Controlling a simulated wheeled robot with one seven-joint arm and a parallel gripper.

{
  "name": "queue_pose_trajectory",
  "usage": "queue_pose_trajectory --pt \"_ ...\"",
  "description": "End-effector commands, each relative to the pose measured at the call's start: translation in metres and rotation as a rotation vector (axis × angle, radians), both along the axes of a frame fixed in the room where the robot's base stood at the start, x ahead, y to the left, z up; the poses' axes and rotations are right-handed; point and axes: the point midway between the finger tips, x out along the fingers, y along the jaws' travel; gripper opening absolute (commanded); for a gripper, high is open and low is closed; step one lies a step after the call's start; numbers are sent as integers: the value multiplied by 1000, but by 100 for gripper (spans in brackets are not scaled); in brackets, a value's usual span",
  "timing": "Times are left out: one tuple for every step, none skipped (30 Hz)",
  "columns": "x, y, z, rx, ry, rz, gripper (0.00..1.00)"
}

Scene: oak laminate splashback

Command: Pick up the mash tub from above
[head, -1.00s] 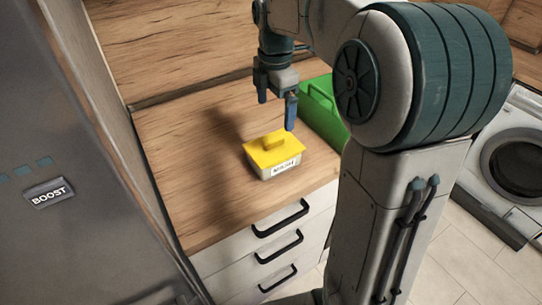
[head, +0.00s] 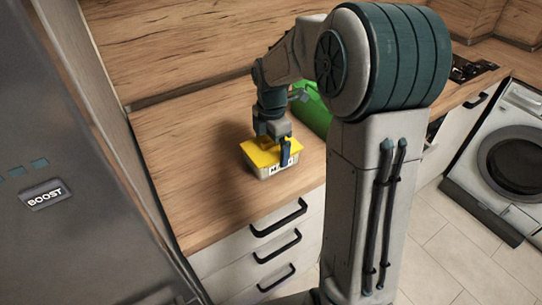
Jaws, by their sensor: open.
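The mash tub (head: 258,158) is a pale box with a yellow lid and a partly covered black-on-white label on its front. It stands upright on the wooden counter, near the front edge. My gripper (head: 273,153) is right above it, pointing down, with its jaws open. One blue finger hangs in front of the tub's right part and covers some of the label. The lid's raised handle is hidden behind the gripper, so I cannot tell whether the fingers touch it.
A green container (head: 312,110) stands on the counter behind and right of the tub, partly behind my arm. The wooden counter (head: 185,150) is clear to the left. A grey appliance marked BOOST (head: 45,195) stands at the left. Drawers with black handles (head: 280,217) lie below.

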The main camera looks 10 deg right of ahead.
Motion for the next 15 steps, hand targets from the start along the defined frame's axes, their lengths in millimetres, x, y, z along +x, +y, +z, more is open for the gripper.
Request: queue_pose_trajectory --pt "-1 0 -4 0 2 0 100" --pt "-1 0 -5 0 1 0 100" --pt "0 0 -6 0 0 0 100" --pt "0 0 -7 0 0 0 100" --pt "0 0 -7 0 -1 0 100" --pt "0 0 -7 0 -1 0 100" --pt "0 0 -7 0 -1 0 100" --pt "0 0 -7 0 -1 0 100" --pt "0 0 -7 0 -1 0 100" --pt "0 0 -7 0 -1 0 92" --pt "0 0 -7 0 -1 1 83" --pt "0 0 -7 0 -1 1 72" --pt "0 0 -6 0 -1 1 64" --pt "0 0 -6 0 -1 1 59" --pt "0 0 -6 0 -2 1 59"
